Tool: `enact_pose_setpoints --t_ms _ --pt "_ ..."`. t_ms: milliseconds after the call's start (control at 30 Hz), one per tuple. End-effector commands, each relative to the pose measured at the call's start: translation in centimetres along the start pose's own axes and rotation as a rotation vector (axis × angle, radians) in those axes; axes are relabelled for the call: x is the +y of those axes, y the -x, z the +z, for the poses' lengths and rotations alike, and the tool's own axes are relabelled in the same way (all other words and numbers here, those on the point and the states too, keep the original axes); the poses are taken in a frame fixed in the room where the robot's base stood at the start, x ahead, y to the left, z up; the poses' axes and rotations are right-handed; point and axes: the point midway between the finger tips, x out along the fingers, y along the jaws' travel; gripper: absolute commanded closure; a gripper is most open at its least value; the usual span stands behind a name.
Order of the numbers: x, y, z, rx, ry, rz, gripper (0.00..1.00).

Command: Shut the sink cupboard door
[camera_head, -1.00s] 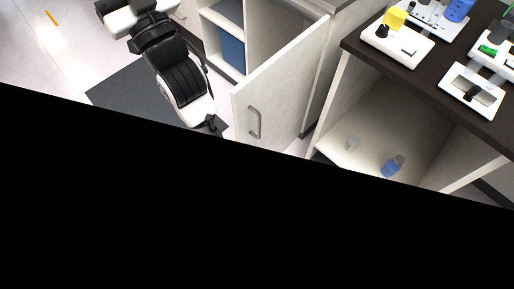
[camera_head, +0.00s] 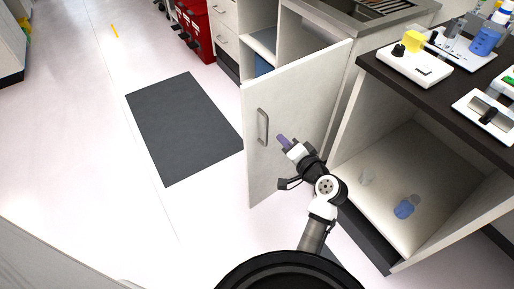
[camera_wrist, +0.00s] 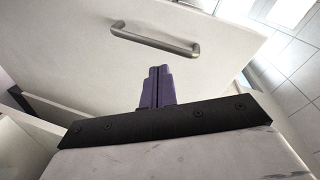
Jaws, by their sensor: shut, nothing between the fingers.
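The sink cupboard door (camera_head: 290,110) stands swung open, a pale panel with a grey bar handle (camera_head: 263,127) near its free edge. Behind it the sink cupboard is open, under the counter with the metal sink (camera_head: 372,10). My gripper (camera_head: 282,140), with purple fingers, is shut and empty, just right of the handle in the head view. In the wrist view my gripper (camera_wrist: 157,70) points at the door face (camera_wrist: 90,45), below the handle (camera_wrist: 155,40). I cannot tell whether the fingertips touch the door.
A dark mat (camera_head: 185,125) lies on the floor left of the door. The floor around the mat is clear.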

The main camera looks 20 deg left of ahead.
Motion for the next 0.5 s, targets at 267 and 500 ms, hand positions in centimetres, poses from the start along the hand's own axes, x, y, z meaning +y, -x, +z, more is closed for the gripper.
enact_pose_setpoints --t_ms 267,500 --pt "3.8 4.2 5.4 -0.084 -0.408 -0.18 1.0" --pt "3.6 3.9 5.9 -0.093 -0.461 -0.216 1.0"
